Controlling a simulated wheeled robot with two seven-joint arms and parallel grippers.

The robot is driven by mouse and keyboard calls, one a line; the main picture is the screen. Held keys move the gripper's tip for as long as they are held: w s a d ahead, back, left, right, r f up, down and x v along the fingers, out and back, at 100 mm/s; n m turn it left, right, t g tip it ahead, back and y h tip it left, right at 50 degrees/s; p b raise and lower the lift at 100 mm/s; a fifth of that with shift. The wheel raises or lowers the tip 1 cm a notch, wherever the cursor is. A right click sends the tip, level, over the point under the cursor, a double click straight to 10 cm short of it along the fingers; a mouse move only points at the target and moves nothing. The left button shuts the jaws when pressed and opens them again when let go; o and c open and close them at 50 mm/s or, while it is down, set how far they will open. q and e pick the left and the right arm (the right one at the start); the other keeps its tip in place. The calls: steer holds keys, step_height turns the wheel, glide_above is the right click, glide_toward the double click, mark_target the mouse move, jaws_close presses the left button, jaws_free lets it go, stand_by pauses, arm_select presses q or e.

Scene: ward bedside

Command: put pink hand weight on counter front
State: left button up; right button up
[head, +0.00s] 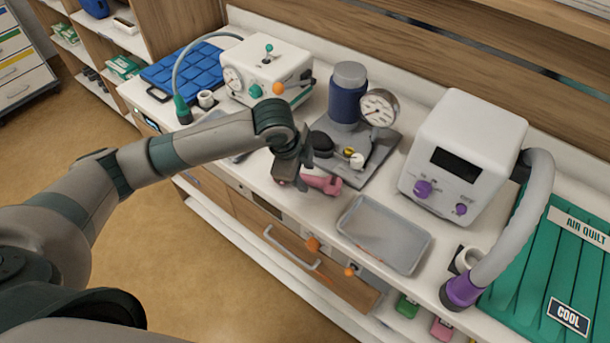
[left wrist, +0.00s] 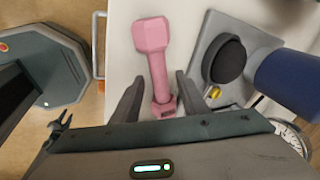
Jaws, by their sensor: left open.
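The pink hand weight (head: 325,183) lies on the white counter (head: 303,207), close to its front edge, just in front of a grey base plate. In the left wrist view the left gripper (left wrist: 158,95) is open, with a finger on each side of the weight and gaps showing.
A grey tray (head: 384,235) lies right of the weight. Behind stands a blue cylinder (head: 346,100) with a gauge on the grey base plate (head: 378,160). A white box machine (head: 463,150) and hose are further right. A drawer handle (head: 290,250) sticks out below the counter.

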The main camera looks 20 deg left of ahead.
arm_select(q)
steer(key=b+v, duration=0.1)
steer(key=v, duration=0.9)
steer(key=shift+r+b, duration=0.35)
steer(key=shift+b, duration=0.05)
steer(key=shift+s, duration=0.15)
